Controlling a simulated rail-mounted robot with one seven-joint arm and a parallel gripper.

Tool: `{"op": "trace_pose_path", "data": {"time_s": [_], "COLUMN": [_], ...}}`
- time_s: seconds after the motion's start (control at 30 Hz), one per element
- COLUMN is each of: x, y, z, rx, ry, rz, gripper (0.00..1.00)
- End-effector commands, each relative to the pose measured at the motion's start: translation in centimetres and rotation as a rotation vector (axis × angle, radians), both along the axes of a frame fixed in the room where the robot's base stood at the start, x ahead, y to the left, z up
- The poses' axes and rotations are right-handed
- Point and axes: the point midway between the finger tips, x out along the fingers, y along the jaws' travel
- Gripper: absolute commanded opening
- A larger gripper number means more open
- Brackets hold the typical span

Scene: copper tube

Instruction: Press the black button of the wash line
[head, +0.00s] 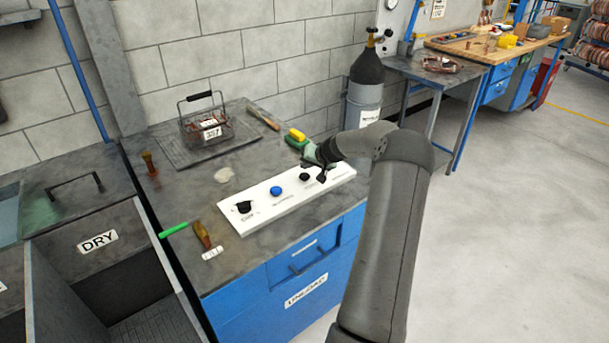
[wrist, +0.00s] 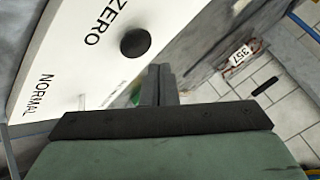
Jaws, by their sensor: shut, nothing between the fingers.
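The white control panel (head: 262,213) lies along the front of the unload bench. It carries a black knob (head: 243,207) at its left end, a blue button (head: 276,190) in the middle and a black button (head: 304,177) to the right of that. My gripper (head: 321,174) is over the right part of the panel, close to the black button. In the wrist view the black button (wrist: 135,42) shows beside the word ZERO, with NORMAL lower left. My shut fingers (wrist: 159,82) are empty, just below and right of the button in that picture, with a visible offset.
A wire basket (head: 207,125) labelled 357 stands on a tray at the back. Brushes, a yellow-green block (head: 297,138), a green marker (head: 173,230) and an amber-handled tool (head: 201,234) lie around the panel. A gas cylinder (head: 365,90) stands behind the bench.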

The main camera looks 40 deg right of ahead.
Motion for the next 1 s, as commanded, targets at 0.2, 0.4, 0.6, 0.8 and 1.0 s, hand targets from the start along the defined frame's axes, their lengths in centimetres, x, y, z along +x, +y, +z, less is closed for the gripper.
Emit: {"op": "trace_pose_path", "data": {"time_s": [0.2, 0.4, 0.6, 0.8, 1.0], "x": [0.0, 0.0, 0.0, 0.0, 0.0], "y": [0.0, 0.0, 0.0, 0.0, 0.0], "z": [2.5, 4.0, 4.0, 4.0, 4.0], "rx": [-0.001, -0.002, 0.000, 0.000, 0.000], "ry": [0.000, 0.000, 0.000, 0.000, 0.000], "rz": [0.001, 0.000, 0.000, 0.000, 0.000], "gripper": [0.00, 0.00, 0.00, 0.00, 0.00]}}
